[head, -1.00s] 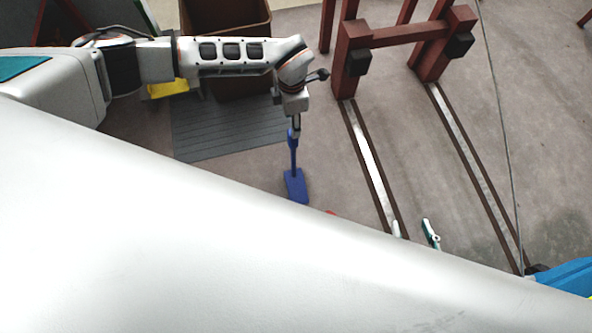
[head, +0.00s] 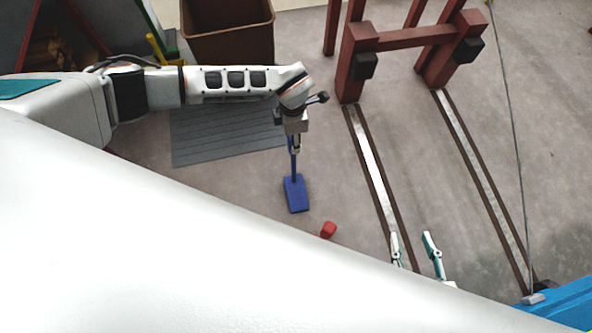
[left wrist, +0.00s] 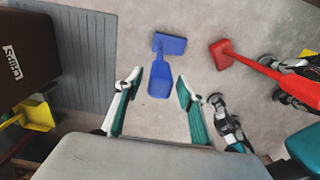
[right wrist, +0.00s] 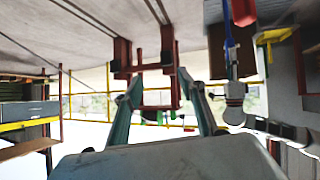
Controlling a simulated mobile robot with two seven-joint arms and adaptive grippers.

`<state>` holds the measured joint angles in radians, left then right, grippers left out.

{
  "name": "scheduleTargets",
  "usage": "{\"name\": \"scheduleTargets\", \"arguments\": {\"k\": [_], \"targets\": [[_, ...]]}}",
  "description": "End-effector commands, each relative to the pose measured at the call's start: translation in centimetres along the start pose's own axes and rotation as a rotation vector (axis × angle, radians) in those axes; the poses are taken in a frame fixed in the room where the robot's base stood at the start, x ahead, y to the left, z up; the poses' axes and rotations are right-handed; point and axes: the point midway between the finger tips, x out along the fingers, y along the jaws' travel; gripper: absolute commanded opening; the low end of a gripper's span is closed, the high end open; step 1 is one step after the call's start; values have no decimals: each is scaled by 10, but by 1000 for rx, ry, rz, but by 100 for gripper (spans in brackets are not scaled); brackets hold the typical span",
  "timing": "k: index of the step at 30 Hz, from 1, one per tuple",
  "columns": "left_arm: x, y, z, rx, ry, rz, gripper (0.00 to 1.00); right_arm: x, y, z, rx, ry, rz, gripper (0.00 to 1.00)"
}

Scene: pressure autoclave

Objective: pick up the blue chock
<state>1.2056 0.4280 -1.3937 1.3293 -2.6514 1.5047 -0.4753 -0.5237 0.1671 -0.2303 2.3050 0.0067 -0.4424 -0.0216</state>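The blue chock (head: 296,194) is on the floor, with a handle rising from its block toward my left gripper (head: 296,143). The left gripper is seen edge-on in the head view. In the left wrist view, the blue chock (left wrist: 171,44) has its near, wider part between the open fingers (left wrist: 157,90). Gaps show on both sides and I see no grip; the depth is hard to judge. My right gripper (head: 415,250) is open and empty, low in the head view. The right wrist view (right wrist: 160,93) also shows its fingers apart.
A red chock (head: 328,230) stands to the right of the blue one; its long handle shows in the left wrist view (left wrist: 268,70). A grey mat (head: 220,135), brown bin (head: 228,35), floor rails (head: 372,170) and red frame (head: 410,40) are around. Bare floor lies between.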

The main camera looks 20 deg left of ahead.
Motion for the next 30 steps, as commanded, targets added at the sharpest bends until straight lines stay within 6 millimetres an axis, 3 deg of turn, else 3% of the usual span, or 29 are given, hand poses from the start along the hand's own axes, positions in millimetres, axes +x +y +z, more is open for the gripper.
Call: {"name": "scheduleTargets", "arguments": {"k": [1,3,4,17,23,30], "targets": [[0,0,0,0,0,0,22,0,0,0,0,0,0,40],[0,0,0,0,1,0,4,0,-1,1,0,-2,-1,40],[0,0,0,0,1,-1,0,0,-1,2,1,-3,-1,40],[-5,0,0,0,-2,1,0,-4,-3,8,2,-18,-4,40],[-36,4,3,-1,-7,9,0,-6,5,-2,-12,-6,10,40],[-96,6,4,0,-12,15,0,-9,12,-3,-26,-14,24,40]]}}
